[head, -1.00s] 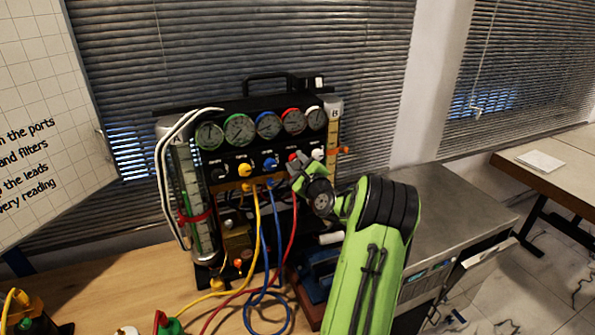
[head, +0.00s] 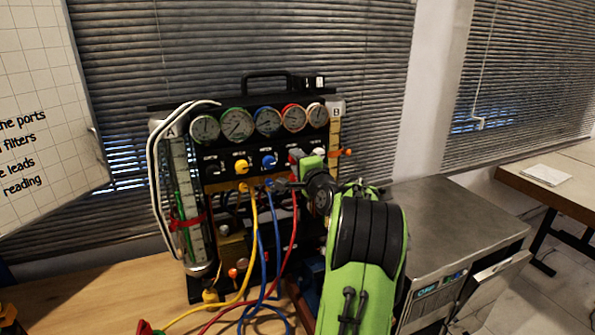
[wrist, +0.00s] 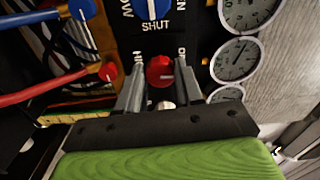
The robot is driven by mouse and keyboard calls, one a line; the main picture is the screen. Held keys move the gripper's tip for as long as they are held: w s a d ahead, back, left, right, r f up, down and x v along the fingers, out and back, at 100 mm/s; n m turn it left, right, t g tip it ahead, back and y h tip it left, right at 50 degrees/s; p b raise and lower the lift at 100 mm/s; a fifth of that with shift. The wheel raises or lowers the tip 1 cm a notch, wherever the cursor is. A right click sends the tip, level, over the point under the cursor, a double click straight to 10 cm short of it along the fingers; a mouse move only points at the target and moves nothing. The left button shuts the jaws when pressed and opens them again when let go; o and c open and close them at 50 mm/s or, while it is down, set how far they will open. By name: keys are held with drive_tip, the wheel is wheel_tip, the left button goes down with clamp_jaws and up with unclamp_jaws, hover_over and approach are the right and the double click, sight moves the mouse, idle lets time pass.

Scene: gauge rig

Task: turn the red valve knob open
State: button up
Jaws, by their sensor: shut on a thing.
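The red valve knob (wrist: 160,72) sits on the black panel in the wrist view, below the blue knob's SHUT label. My gripper (wrist: 161,84) is closed around it, one grey finger on each side. The knob's printed labels are partly covered by the fingers. In the head view, the wrist and green gripper body (head: 312,161) are at the right side of the panel and hide most of the red knob.
Round gauges (head: 268,121) line the panel top. A blue knob (wrist: 152,8) is beside the red one. Yellow, blue and red hoses (head: 291,240) hang in front. A tube with a red strap (head: 187,222) stands at the left. A metal cabinet (head: 450,215) stands at the right.

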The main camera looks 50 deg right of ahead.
drive_tip(key=shift+f+n+b, duration=0.1)
drive_tip(key=shift+n+b, duration=0.3)
drive_tip(key=shift+n, duration=0.1)
drive_tip(key=o, duration=1)
drive_tip(key=shift+o, duration=0.2)
drive_tip(key=b+v, duration=0.3)
drive_tip(key=v, duration=1.2)
drive_tip(key=shift+s+a, duration=0.2)
drive_tip(key=shift+s, duration=0.1)
